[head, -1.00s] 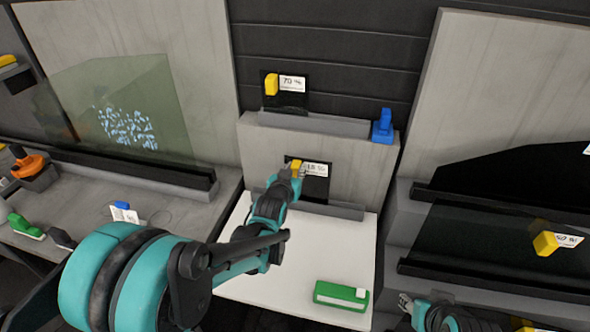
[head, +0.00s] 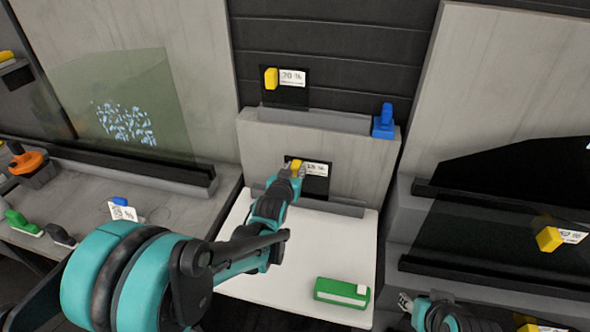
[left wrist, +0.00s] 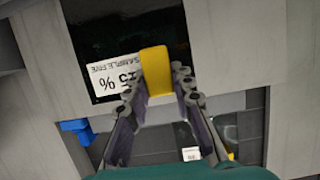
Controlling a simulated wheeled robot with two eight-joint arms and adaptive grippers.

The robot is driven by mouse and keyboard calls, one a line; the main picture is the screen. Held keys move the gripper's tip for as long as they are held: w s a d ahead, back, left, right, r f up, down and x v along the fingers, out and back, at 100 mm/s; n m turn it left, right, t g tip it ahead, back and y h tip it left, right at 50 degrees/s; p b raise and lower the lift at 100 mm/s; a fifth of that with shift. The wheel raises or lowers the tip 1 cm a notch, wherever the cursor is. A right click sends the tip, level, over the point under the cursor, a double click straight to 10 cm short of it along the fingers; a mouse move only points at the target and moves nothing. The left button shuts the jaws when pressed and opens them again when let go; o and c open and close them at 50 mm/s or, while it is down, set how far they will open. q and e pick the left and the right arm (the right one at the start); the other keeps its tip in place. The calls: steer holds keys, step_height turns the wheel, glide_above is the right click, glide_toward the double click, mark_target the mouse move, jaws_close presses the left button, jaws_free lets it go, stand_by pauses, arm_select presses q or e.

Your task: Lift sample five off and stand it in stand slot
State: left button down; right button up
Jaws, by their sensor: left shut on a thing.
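Sample five is a dark square film card (head: 318,186) with a white 15 % label, upright against the grey block behind the white table. In the left wrist view its label (left wrist: 114,75) reads "sample five" upside down. My left gripper (head: 296,170) is shut on the card's yellow tab (left wrist: 156,70), with a finger on either side. A grey ledge (head: 335,207) runs below the card. The gripper hides part of the card's left side and lower edge. My right gripper (head: 405,301) shows only partly at the bottom right, and its jaws are unclear.
A 70 % card (head: 288,96) with a yellow tab stands on the upper ledge. A blue block-like thing (head: 384,122) sits to its right. A green box (head: 341,292) lies on the white table (head: 290,285). Dark panes lean at right; a tinted pane (head: 125,105) stands left.

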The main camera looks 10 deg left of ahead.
arm_select(q)
steer(key=shift+f, duration=0.15)
steer(key=shift+f+b, duration=0.75)
steer(key=c, duration=0.7)
jaws_free()
steer(key=shift+c, duration=0.2)
steer(key=s, duration=0.8)
steer(key=shift+p, duration=0.35)
